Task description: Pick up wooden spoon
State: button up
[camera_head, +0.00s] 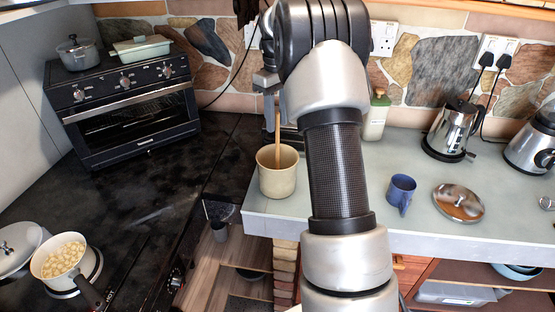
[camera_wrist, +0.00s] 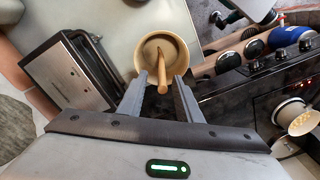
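The wooden spoon (camera_head: 277,128) stands nearly upright in a beige crock (camera_head: 277,183) near the left end of the pale counter. In the wrist view, the spoon (camera_wrist: 161,68) points up toward the camera, with its lower part inside the crock (camera_wrist: 183,58). My gripper (camera_wrist: 160,77) is open, with one finger on each side of the spoon's handle and a visible gap to both. In the head view, my gripper (camera_head: 270,85) is above the crock at the handle's upper end, partly hidden by my arm. The spoon's lower end is hidden in the crock.
A metal toaster (camera_wrist: 70,80) stands close beside the crock. A blue mug (camera_head: 400,192), a metal lid (camera_head: 459,203) and a kettle (camera_head: 452,130) are to the right on the counter. A black toaster oven (camera_head: 130,110) and a filled saucepan (camera_head: 65,262) are to the left.

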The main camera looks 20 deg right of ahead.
aim_at(277, 135)
jog(key=f, duration=0.5)
jog(key=shift+s+f, duration=0.25)
jog(key=shift+f, duration=0.05)
jog(key=shift+c, duration=0.3)
grip_shut()
